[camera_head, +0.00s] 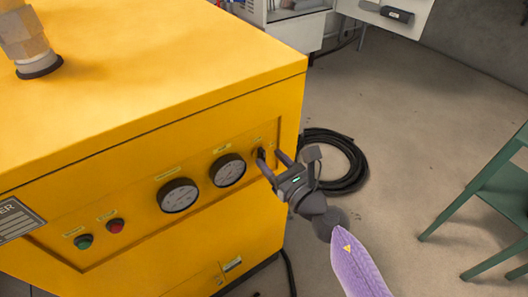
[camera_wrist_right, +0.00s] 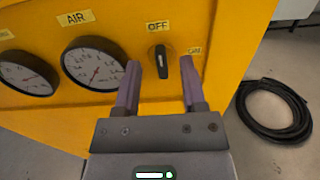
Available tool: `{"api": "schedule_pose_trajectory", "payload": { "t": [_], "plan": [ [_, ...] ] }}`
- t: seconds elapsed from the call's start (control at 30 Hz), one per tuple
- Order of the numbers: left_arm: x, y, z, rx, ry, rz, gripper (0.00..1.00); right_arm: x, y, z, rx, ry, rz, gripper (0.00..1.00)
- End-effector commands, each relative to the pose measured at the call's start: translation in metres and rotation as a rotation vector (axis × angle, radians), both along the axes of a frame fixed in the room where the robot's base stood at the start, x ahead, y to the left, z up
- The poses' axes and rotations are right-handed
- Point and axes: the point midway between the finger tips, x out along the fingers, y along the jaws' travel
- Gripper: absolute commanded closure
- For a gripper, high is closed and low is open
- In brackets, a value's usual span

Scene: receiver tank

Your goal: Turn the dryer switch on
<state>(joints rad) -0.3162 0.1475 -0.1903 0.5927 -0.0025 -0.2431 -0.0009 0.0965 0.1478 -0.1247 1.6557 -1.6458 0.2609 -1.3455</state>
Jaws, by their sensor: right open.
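The dryer (camera_head: 165,75) is a large yellow cabinet filling the left of the head view. Its black rotary switch (camera_wrist_right: 161,62) sits at the right end of the front panel, between an OFF label above and another small label to its right. The switch knob stands nearly upright in the right wrist view, and it also shows in the head view (camera_head: 261,154). My right gripper (camera_head: 270,164) is open, with its fingers (camera_wrist_right: 160,82) pointing at the panel on either side of the switch. I cannot tell whether they touch it. My left gripper is not in view.
Two round gauges (camera_head: 178,195) (camera_head: 228,170) sit left of the switch. A green button (camera_head: 84,242) and a red button (camera_head: 115,226) are farther left. A coiled black hose (camera_head: 340,160) lies on the floor behind my right gripper. A green chair (camera_head: 500,190) stands at right.

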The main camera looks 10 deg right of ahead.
Motion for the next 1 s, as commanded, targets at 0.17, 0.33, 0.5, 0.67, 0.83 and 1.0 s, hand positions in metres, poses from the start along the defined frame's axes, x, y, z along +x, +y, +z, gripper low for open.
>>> {"api": "schedule_pose_trajectory", "payload": {
  "t": [0.17,0.33,0.5,0.67,0.83,1.0],
  "plan": [
    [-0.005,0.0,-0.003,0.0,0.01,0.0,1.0,0.02,0.008,-0.001,0.003,0.001,-0.001,0.47],
    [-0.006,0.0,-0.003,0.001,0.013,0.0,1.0,0.023,0.009,-0.001,0.002,0.001,-0.001,0.47],
    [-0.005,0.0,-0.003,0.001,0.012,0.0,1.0,0.023,0.009,-0.001,0.003,0.001,-0.001,0.58],
    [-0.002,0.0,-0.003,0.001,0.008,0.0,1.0,0.023,0.009,-0.001,0.002,0.002,-0.001,0.92],
    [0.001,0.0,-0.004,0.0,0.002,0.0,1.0,0.023,0.009,-0.001,0.002,0.002,-0.001,1.0],
    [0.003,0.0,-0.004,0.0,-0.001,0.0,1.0,0.022,0.009,-0.001,0.005,0.003,-0.001,1.0]
  ]
}}
